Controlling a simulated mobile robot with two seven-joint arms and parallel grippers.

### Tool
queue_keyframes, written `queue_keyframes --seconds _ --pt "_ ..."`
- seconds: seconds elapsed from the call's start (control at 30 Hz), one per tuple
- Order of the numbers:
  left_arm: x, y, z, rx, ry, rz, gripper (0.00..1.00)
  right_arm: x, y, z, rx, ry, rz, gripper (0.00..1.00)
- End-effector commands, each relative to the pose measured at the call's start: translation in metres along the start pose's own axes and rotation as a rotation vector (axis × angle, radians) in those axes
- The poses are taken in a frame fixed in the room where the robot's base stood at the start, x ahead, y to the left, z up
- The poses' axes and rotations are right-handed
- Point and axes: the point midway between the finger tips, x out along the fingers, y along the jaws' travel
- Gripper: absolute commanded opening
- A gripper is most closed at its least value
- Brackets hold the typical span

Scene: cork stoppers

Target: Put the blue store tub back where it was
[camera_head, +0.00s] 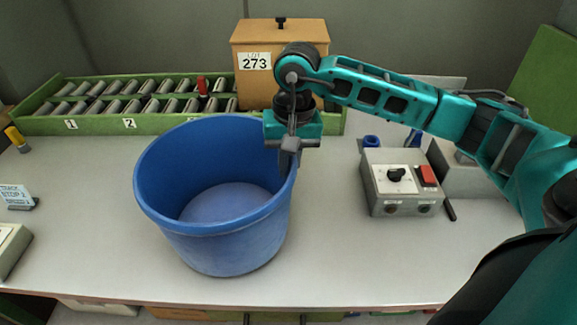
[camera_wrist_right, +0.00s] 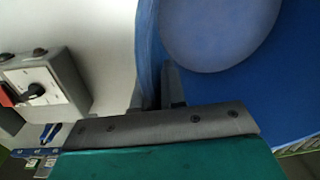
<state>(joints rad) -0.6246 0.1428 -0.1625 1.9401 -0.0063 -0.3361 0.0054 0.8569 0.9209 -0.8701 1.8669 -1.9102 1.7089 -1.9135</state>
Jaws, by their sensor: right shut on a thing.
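The blue store tub (camera_head: 225,240) is upright and looks empty, in the middle of the table in the head view. My right gripper (camera_head: 289,158) is shut on the right side of its rim. In the right wrist view the tub wall (camera_wrist_right: 147,50) runs between the two fingers (camera_wrist_right: 157,92), and the tub's inside floor (camera_wrist_right: 215,30) shows. I cannot tell whether the tub rests on the table or hangs just above it. My left gripper is not in view.
A green rack (camera_head: 100,125) of grey rollers and a box marked 273 (camera_head: 262,85) stand behind the tub. A control box (camera_head: 402,185) with a knob and red switch is to the right. A small sign (camera_head: 17,196) is at left. The table front (camera_head: 350,280) is clear.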

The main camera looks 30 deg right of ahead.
Motion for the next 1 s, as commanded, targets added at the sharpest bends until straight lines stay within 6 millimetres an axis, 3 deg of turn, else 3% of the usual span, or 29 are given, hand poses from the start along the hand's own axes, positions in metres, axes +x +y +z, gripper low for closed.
queue_keyframes --seconds 0.1,0.47,0.5,0.73,1.0 --pt "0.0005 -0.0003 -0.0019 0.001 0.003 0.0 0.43 0.0121 0.0006 -0.0001 -0.001 0.0 -0.002 0.0" --pt "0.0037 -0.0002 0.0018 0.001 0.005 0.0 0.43 0.0165 0.0007 -0.0005 -0.001 0.003 -0.003 0.0" --pt "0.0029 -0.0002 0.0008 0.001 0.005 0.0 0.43 0.0159 0.0012 -0.0002 -0.001 0.001 0.0 0.13" --pt "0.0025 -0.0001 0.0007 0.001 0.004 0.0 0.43 0.0155 0.0013 -0.0002 0.0 0.001 0.0 0.35" --pt "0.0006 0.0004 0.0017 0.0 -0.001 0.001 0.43 0.0141 0.0012 -0.0002 0.0 0.001 0.0 0.36"
